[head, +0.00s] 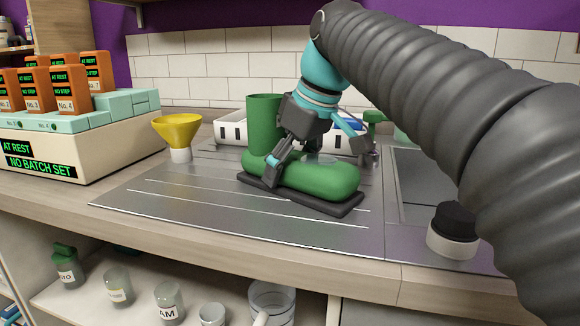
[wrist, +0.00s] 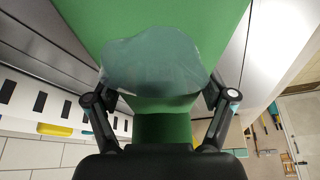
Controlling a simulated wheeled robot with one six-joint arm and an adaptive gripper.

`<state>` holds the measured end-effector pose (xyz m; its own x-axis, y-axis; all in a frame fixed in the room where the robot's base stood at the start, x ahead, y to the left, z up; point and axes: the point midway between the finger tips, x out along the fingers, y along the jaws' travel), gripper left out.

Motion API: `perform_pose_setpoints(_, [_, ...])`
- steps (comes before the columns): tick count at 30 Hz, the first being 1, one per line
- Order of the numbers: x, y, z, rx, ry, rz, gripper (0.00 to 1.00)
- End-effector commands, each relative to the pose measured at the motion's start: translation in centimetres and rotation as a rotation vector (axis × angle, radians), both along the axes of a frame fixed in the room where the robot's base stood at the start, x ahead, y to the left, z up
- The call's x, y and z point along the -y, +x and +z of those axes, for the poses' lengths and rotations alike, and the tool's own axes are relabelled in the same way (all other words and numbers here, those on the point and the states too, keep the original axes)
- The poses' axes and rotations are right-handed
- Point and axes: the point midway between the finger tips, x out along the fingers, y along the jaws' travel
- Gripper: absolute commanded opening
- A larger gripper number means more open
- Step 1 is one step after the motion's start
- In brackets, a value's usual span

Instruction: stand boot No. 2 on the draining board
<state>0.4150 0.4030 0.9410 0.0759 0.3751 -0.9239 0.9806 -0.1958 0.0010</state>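A green boot (head: 322,179) stands upright on its dark sole on the metal draining board (head: 180,208). Its tall shaft (head: 264,124) is at the left and its toe points right. A pale translucent patch lies over the foot and shows large in the wrist view (wrist: 155,62). No number is readable on the boot. My gripper (head: 320,166) is low over the foot, its fingers spread on either side. One finger is in front of the near side, the other beyond the far side. In the wrist view, the fingertips are partly hidden, and contact is unclear.
A yellow funnel (head: 178,132) stands left of the boot. White slotted trays (head: 232,128) are behind it. A black-capped jar (head: 453,231) stands front right, near the sink (head: 420,178). A display box (head: 90,140) with orange numbered blocks fills the left counter.

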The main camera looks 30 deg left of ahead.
Motion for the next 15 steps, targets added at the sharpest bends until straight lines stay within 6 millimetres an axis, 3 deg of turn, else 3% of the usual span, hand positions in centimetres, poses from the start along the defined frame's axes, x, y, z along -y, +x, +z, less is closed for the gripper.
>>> perform_pose_setpoints(15, [0.12,-0.01,0.74,0.000,0.000,0.000,1.00])
